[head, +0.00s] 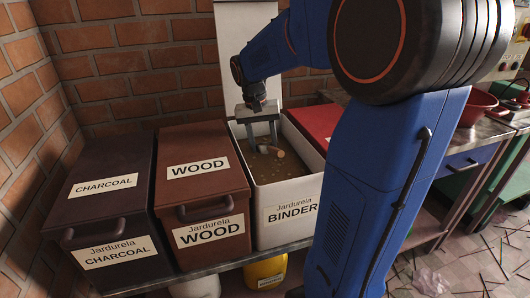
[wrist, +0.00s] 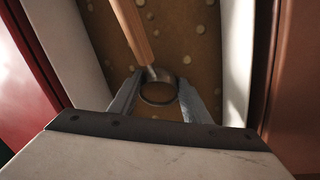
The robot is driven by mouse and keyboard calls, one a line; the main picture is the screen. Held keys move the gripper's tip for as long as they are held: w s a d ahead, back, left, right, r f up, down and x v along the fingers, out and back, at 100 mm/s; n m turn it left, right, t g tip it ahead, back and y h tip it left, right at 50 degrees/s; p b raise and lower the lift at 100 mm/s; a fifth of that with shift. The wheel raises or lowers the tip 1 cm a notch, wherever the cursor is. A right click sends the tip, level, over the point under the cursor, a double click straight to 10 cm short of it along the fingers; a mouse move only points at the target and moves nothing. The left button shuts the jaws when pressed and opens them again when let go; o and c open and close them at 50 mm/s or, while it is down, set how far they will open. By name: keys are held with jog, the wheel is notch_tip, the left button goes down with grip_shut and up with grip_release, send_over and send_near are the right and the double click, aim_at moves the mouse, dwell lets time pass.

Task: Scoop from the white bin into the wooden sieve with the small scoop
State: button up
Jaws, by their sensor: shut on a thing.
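The white bin (head: 290,188), labelled BINDER, stands open with its white lid raised at the back. Brown powder with pale lumps (head: 238,134) fills its lower part. My gripper (head: 263,144) points down inside the bin. In the wrist view its fingers (wrist: 159,84) are shut on the small scoop, one on each side of its round metal cup (wrist: 158,92). The scoop's wooden handle (wrist: 132,30) slants away over the powder. I cannot tell whether the cup touches the powder or holds any. The wooden sieve is not visible in either view.
A closed brown WOOD bin (head: 203,195) and a dark CHARCOAL bin (head: 100,205) stand left of the white bin. A red bin (head: 312,122) stands to its right, partly behind my arm. A red bowl (head: 478,106) sits on the right-hand bench. A brick wall is behind.

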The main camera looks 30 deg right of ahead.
jog(key=shift+w+r+t+h, duration=0.1)
jog(key=shift+r+t+h, duration=0.2)
jog(key=shift+r+t, duration=0.5)
jog(key=s+a+r+t, duration=0.1)
jog(key=s+r, duration=0.5)
jog(key=r, duration=0.1)
jog(key=s+a+r+t, duration=0.2)
jog(key=s+r, duration=0.4)
jog(key=r, duration=0.2)
jog(key=shift+a+r+h, duration=0.15)
jog(key=shift+a+h, duration=0.1)
jog(key=shift+h, duration=0.15)
jog(key=shift+s, duration=0.1)
dwell(0.5)
